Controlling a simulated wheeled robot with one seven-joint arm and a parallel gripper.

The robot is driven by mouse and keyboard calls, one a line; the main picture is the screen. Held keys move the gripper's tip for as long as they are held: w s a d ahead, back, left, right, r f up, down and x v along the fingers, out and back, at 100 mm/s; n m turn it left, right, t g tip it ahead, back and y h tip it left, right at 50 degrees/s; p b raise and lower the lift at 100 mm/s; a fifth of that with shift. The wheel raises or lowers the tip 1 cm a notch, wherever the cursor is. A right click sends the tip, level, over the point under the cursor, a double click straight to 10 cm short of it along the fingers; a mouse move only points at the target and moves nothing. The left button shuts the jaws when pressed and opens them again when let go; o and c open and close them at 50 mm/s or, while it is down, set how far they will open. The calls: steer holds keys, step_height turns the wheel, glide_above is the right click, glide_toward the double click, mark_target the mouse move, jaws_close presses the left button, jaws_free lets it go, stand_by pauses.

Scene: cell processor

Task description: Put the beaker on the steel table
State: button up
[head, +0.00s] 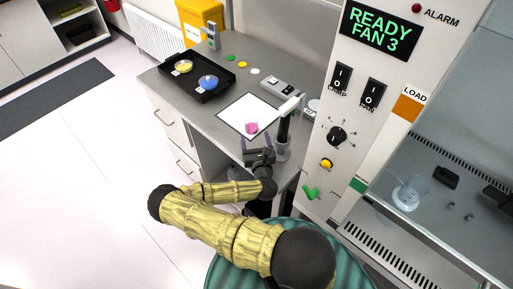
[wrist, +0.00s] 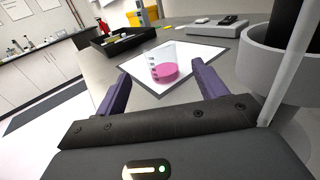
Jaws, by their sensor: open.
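A clear beaker with pink liquid (head: 252,128) stands upright on a white, dark-edged mat (head: 232,116) on the grey bench. In the wrist view the beaker (wrist: 165,66) stands ahead, between the lines of the two purple fingers. My gripper (head: 256,143) is open and empty, low over the bench on the near side of the beaker. Another clear glass vessel (head: 409,194) stands on the metal surface inside the cabinet at right. I cannot tell which surface is the steel table.
A black tray (head: 197,91) with a yellow and a blue item lies at the bench's back left. A grey device (head: 278,94) is behind the mat. A grey cylindrical stand (wrist: 285,68) is close right of my gripper. The control panel (head: 345,105) rises at right.

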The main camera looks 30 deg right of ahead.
steer(key=shift+b+v, duration=0.3)
steer(key=shift+v, duration=0.9)
